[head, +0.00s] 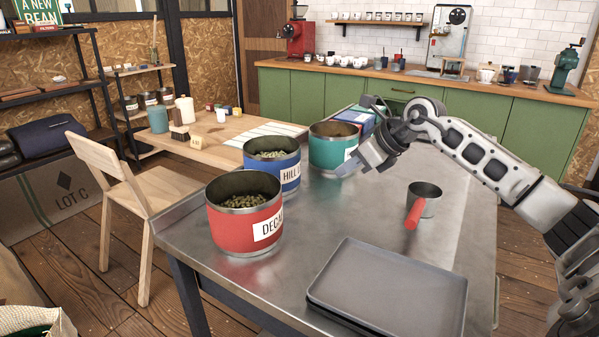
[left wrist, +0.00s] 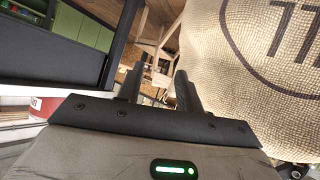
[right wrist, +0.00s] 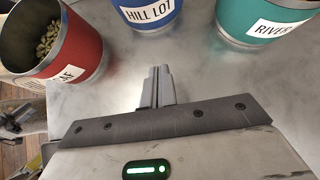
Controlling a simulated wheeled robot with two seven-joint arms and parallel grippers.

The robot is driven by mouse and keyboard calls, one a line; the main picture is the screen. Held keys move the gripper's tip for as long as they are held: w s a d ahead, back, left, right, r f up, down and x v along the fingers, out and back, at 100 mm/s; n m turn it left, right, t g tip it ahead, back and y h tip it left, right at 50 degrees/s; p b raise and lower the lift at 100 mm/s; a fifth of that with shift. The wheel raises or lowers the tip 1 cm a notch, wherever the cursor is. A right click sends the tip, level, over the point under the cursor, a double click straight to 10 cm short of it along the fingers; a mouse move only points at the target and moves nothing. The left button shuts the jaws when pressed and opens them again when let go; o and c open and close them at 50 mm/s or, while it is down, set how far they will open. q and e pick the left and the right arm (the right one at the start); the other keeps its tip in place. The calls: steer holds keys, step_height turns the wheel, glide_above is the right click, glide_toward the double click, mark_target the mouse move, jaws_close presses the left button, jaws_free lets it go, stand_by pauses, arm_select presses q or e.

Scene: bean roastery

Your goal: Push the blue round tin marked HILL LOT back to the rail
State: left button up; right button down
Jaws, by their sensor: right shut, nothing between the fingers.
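The blue round tin (head: 262,176) stands upright on the steel table, open-topped with pale green beans inside. Its white label, partly seen in the head view, reads HILL LOT in the right wrist view (right wrist: 150,14). A raised metal edge (head: 183,211) runs along the table's left side, near the row of tins. My right gripper (head: 345,171) is shut and empty, to the right of the blue tin and apart from it. In the right wrist view its fingers (right wrist: 157,86) point toward the blue tin. My left gripper (left wrist: 157,88) is open and empty, away from the tins.
A red tin (head: 232,226) stands in front of the blue tin, and a teal tin (head: 328,153) behind it, close to my right gripper. A metal cup with a red handle (head: 428,197) and grey trays (head: 395,285) lie to the right. Clear steel lies between.

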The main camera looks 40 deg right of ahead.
mark_target(297, 186)
steer(key=x, duration=0.7)
steer(key=shift+a+p, duration=0.1)
steer(key=shift+p, duration=0.3)
steer(key=w, duration=0.1)
steer(key=w+a, duration=0.1)
steer(key=w, duration=0.1)
steer(key=shift+w+a+f+p, duration=0.15)
steer(key=shift+w+f+p, duration=0.05)
steer(key=shift+p, duration=0.15)
steer(key=shift+w+a+f, duration=0.1)
steer(key=shift+w+a, duration=0.05)
steer(key=shift+w, duration=0.3)
